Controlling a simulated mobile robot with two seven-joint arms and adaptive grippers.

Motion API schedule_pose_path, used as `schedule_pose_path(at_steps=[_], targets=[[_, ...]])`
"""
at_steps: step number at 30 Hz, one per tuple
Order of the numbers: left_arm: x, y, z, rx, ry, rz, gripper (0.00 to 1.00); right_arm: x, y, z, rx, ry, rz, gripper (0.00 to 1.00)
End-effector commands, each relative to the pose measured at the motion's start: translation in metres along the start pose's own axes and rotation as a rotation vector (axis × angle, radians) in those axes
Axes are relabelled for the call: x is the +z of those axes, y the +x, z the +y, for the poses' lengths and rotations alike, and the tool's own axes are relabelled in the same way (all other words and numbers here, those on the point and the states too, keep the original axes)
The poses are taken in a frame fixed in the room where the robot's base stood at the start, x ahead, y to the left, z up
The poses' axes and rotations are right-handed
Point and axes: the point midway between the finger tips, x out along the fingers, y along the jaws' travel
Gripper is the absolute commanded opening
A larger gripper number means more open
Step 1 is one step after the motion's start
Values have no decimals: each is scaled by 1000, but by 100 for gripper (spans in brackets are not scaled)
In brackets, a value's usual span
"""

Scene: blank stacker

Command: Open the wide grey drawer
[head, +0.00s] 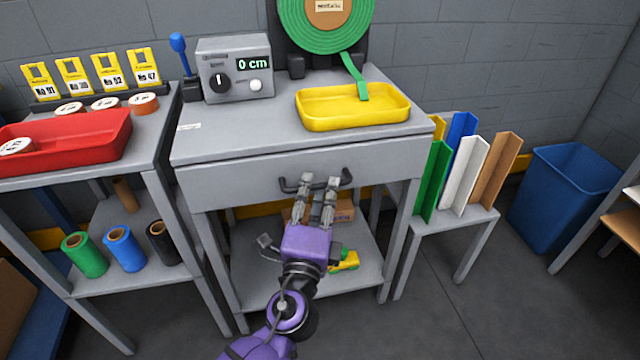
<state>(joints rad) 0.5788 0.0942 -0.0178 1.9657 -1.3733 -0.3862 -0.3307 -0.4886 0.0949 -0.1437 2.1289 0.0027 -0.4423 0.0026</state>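The wide grey drawer (235,183) sits under the top of the middle grey table, and its front looks flush with the table, so it appears closed. A dark bar handle (346,178) is at the middle of its front. My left gripper (320,182), on a purple arm, reaches up from below to the handle. Its two grey fingers are apart side by side, with a gap between them, and their tips overlap the middle of the bar. I cannot tell whether they touch it. My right gripper is not in view.
On the table top stand a yellow tray (352,122), a grey box reading "0 cm" (236,84) and a green roll (293,30). A red tray (85,147) is on the left table. Coloured angle pieces (468,165) stand at right. Floor (450,310) at front right is clear.

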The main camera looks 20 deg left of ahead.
Motion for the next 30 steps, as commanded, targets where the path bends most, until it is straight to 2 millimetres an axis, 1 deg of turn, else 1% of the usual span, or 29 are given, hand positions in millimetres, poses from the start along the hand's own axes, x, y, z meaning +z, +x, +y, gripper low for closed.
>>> schedule_pose_path(at_steps=[1, 3, 6, 15, 21, 22, 30], targets=[[0, 8, -1, -1, 0, 1, 29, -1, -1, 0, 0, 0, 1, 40], [0, 15, 0, -1, 0, 0, 29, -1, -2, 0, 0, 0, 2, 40], [0, 22, 0, 1, 0, 0, 29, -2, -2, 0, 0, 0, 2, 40], [0, 24, 1, 2, -1, -1, 29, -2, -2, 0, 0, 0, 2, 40], [0, 24, 1, 2, -2, 0, 3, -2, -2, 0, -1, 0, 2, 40], [0, 24, 1, 2, -2, 0, 0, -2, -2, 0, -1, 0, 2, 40], [0, 24, 2, 3, 0, 0, 0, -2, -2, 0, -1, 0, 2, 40]])
